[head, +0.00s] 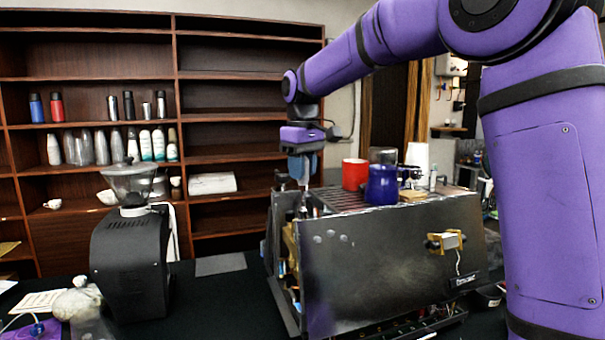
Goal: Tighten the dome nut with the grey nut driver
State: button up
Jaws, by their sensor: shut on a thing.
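My gripper (302,158) points straight down above the open left end of the brewer (390,262), a dark metal machine on the counter. It is shut on a slim grey tool, which appears to be the grey nut driver (304,190). The tool hangs upright, its lower end reaching down to the brewer's top left edge. Whether its tip touches anything there is too small to tell. The dome nut cannot be made out; the brewer's side panel and the tool hide that spot.
A red cup (355,174), a blue jug (382,185) and a white cup stack (417,158) stand on the brewer's top, right of my gripper. A black grinder (131,262) stands to the left. Shelves (90,78) with bottles line the back. Dark counter between grinder and brewer is mostly clear.

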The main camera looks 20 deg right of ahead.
jog(key=shift+r, duration=0.1)
jog(key=shift+r, duration=2.5)
